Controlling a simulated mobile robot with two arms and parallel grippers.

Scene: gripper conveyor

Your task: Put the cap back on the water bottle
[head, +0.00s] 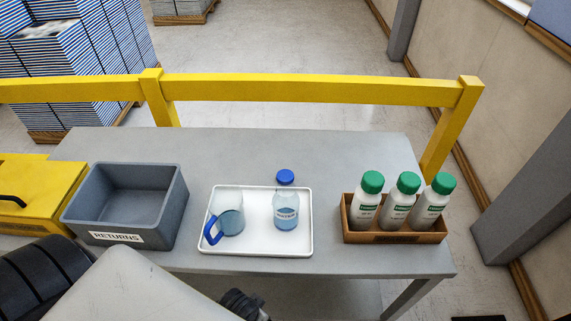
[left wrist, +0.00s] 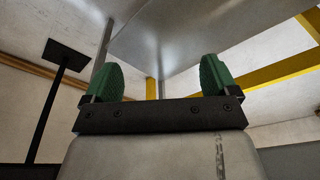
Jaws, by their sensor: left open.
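The clear water bottle (head: 286,214) stands upright on a white tray (head: 257,248), with some blue water and a label. A blue cap (head: 285,176) shows just above the bottle's mouth in the head view. I cannot tell whether it sits on the neck or lies on the table behind. A clear jug (head: 229,213) with a blue handle stands at the tray's left. My left gripper (left wrist: 160,77) is open and empty in the left wrist view, its green fingers pointing up toward a grey surface that looks like the table's underside. My right gripper is not in view.
The grey table (head: 330,160) also bears a grey RETURNS bin (head: 160,225) at left and a wooden crate (head: 392,238) at right, with white, green-capped bottles. A yellow case (head: 45,190) is at far left. A yellow rail (head: 310,91) runs behind. Clear tabletop lies behind the tray.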

